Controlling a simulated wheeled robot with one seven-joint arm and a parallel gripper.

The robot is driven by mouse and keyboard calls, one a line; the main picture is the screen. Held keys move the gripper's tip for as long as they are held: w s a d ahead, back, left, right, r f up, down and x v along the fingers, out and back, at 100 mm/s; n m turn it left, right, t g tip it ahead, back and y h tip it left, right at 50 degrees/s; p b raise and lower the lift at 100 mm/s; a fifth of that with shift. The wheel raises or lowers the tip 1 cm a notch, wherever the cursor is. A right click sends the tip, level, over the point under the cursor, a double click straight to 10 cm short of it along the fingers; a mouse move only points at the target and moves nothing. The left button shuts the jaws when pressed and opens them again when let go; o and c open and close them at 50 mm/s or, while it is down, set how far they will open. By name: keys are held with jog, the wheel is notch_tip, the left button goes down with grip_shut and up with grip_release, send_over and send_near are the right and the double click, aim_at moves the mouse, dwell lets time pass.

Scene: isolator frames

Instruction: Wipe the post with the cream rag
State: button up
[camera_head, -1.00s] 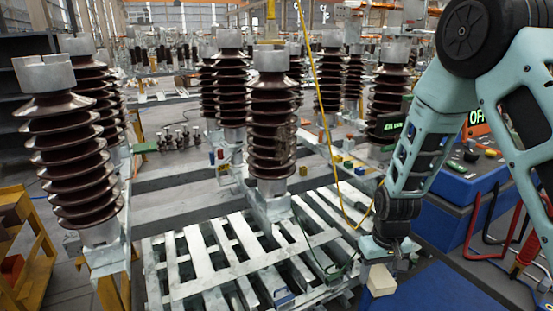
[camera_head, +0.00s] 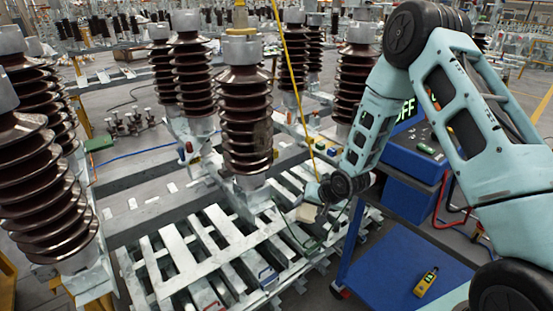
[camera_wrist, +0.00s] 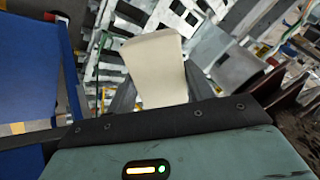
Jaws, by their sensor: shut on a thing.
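The cream rag (camera_wrist: 157,62) is a pale block-like piece between my two dark fingers in the wrist view. It also shows small in the head view (camera_head: 308,213). My gripper (camera_head: 312,203) is shut on it, and the fingers also show in the wrist view (camera_wrist: 160,88). The post (camera_head: 246,105) appears to be the brown ribbed insulator with a grey metal cap in the middle of the head view. It stands upright on a metal base. My gripper is to its lower right, with the rag apart from it. Brown ribs (camera_wrist: 292,98) show at the wrist view's right edge.
A pale slatted metal frame (camera_head: 195,245) lies below the post. Another ribbed insulator (camera_head: 38,195) stands close at the left, with several more behind. A blue cart (camera_head: 385,262) stands at the right, with a yellow meter (camera_head: 426,282). A yellow cable (camera_head: 291,75) hangs beside the post.

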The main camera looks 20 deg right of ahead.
jog(key=w+a+r+m+t+p, duration=0.2)
jog(key=w+a+r+t+p, duration=0.2)
jog(key=r+t+p, duration=0.25)
jog(key=n+t+y+p, duration=0.2)
jog(key=t+y+p, duration=0.1)
jog(key=t+p, duration=0.1)
send_near(264, 145)
jog(key=s+a, duration=0.2)
jog(key=a, duration=0.1)
jog(key=shift+a+b+x, duration=0.2)
jog(key=shift+b+x, duration=0.3)
jog(key=shift+x, duration=2.3)
jog(key=shift+b+x, duration=0.5)
jog(key=shift+x, duration=0.4)
jog(key=shift+w+d+b, duration=0.25)
jog(key=shift+d, duration=0.7)
jog(key=shift+w+d+b, duration=0.25)
jog(key=shift+w+d, duration=0.05)
jog(key=shift+d, duration=0.6)
jog(key=shift+w+d+b, duration=0.3)
jog(key=shift+w+d, duration=0.05)
jog(key=shift+d, duration=0.55)
jog(key=shift+w+d+b, duration=0.3)
jog(key=shift+w+d, duration=0.05)
jog(key=shift+d, duration=0.5)
jog(key=shift+d+r+p, duration=0.1)
jog(key=shift+r+p, duration=0.6)
jog(key=shift+r, duration=0.55)
jog(key=shift+s, duration=0.1)
